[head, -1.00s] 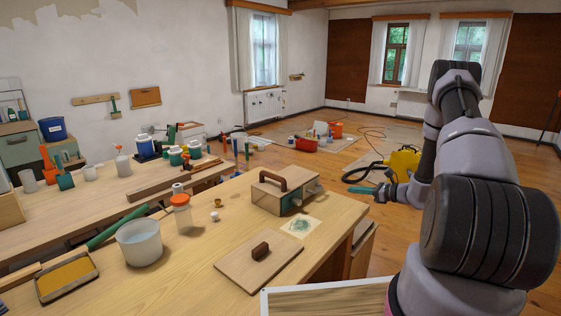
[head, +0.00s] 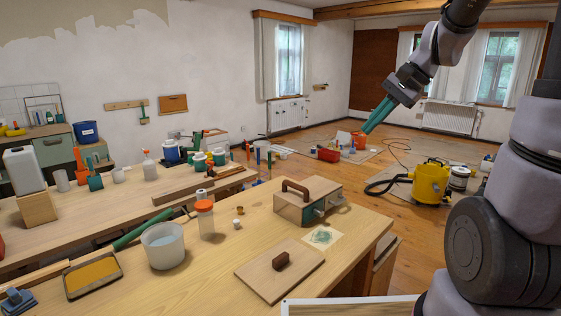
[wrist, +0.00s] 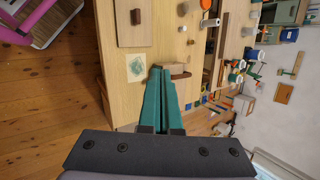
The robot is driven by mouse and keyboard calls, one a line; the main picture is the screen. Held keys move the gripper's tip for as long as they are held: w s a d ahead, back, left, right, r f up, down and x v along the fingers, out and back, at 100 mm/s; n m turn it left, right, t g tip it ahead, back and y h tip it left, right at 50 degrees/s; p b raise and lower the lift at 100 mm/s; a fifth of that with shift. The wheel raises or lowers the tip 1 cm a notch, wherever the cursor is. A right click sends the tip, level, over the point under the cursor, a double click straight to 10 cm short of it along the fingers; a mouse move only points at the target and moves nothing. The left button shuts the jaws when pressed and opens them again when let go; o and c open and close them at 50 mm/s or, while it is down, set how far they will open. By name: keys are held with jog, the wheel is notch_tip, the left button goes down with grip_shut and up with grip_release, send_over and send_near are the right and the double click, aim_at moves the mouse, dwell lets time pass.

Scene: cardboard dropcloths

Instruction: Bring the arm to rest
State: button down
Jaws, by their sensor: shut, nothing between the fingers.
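My gripper (head: 377,116) is raised in the air at the upper right of the head view, beyond the near workbench. Its teal fingers are shut together and hold nothing, pointing down and to the left. In the wrist view my gripper (wrist: 163,78) shows its fingers side by side in front of the workbench. The arm bends over from the right edge of the head view, and its upper part runs out of the frame.
The near workbench (head: 370,222) bears a wooden box (head: 307,206), a flat board with a handle (head: 262,272), a white bucket (head: 162,246) and a jar (head: 205,222). A yellow vacuum (head: 430,183) and red bin (head: 328,154) stand on the floor beyond. Open floor lies between them.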

jog(key=s+d+r+n+t+h, duration=0.1)
jog(key=s+r+n+t+h, duration=0.1)
jog(key=s, duration=0.4)
jog(key=s+d+r+n+t+h, duration=0.1)
jog(key=s+r+n+t+h, duration=0.1)
jog(key=s, duration=0.5)
jog(key=shift+s+d+r+n, duration=0.25)
jog(key=shift+r+n, duration=0.25)
jog(key=shift+r, duration=0.85)
